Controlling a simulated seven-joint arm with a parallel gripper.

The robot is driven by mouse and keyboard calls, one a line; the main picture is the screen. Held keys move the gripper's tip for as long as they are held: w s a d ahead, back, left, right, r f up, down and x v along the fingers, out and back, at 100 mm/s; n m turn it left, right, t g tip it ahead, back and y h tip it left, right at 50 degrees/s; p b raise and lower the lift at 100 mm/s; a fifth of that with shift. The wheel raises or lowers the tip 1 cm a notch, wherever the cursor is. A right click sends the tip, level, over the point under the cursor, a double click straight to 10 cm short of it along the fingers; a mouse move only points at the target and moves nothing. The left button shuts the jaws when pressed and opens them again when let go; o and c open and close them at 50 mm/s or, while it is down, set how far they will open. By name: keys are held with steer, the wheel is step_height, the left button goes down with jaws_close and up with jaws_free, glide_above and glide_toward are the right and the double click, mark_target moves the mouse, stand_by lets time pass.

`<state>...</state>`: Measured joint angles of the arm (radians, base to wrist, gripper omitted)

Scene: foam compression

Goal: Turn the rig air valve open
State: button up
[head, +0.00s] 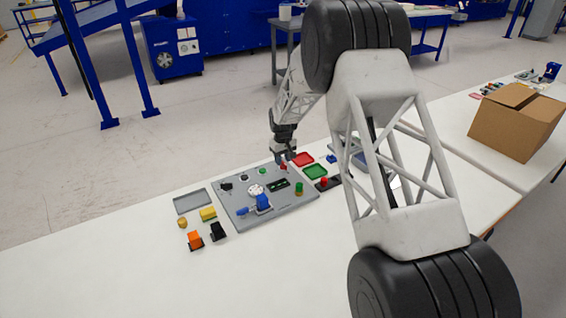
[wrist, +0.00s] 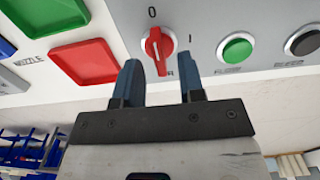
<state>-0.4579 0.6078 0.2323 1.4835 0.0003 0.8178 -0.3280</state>
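A red rotary knob (wrist: 158,46) on a pale round base shows in the wrist view, on the grey rig panel (wrist: 203,18). Its grip bar points roughly toward the "0" mark, with an "I" mark to its right. A label below it is partly hidden, and only an "R" is readable. In the head view the small red knob (head: 284,168) is near the far right edge of the panel (head: 232,215). My gripper (wrist: 161,82) is open and empty, its two blue fingers apart, with the knob between and just beyond the tips. Contact cannot be told.
A green button (wrist: 236,48) and a black button (wrist: 303,41) are right of the knob. Red (head: 303,159) and green trays (head: 316,172) lie beside the panel. The table front (head: 130,285) is clear.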

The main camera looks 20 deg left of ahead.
steer(key=shift+f, duration=0.85)
steer(key=shift+c, duration=0.4)
jaws_close()
